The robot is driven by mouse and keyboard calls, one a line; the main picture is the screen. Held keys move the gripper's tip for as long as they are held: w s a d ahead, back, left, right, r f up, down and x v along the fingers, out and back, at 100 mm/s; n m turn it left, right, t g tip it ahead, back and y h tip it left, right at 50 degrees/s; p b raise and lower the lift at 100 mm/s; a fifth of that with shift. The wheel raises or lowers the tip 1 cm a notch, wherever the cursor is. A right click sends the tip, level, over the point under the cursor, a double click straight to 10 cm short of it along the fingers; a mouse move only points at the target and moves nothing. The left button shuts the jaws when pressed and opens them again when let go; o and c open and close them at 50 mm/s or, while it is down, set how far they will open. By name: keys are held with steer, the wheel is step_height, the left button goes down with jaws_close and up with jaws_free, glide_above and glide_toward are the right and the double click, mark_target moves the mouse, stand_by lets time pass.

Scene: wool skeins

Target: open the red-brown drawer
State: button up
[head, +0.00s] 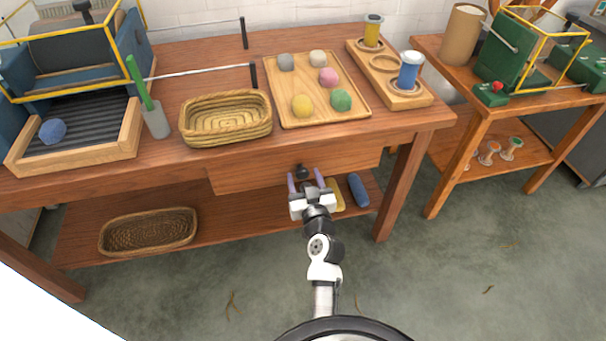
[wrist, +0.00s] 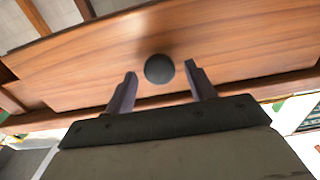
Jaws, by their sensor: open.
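The red-brown drawer (head: 250,178) sits under the table top, and its front looks nearly flush or only slightly forward of the table edge. It has a round black knob (head: 302,171). In the wrist view the drawer front (wrist: 230,45) fills the upper part, with the knob (wrist: 159,69) just beyond and between the fingertips. My gripper (head: 305,177) is open in front of the knob, one finger to each side. In the wrist view my gripper (wrist: 162,80) shows both fingers apart from the knob, with nothing held.
On the table (head: 210,60) stand a wicker basket (head: 226,135), a wooden tray (head: 280,112) of wool balls and a spool rack (head: 420,98). The lower shelf holds another basket (head: 148,232) and a blue roll (head: 358,190). The floor (head: 450,270) in front is mostly clear.

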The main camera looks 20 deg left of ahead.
jaws_close()
stand_by(0.4)
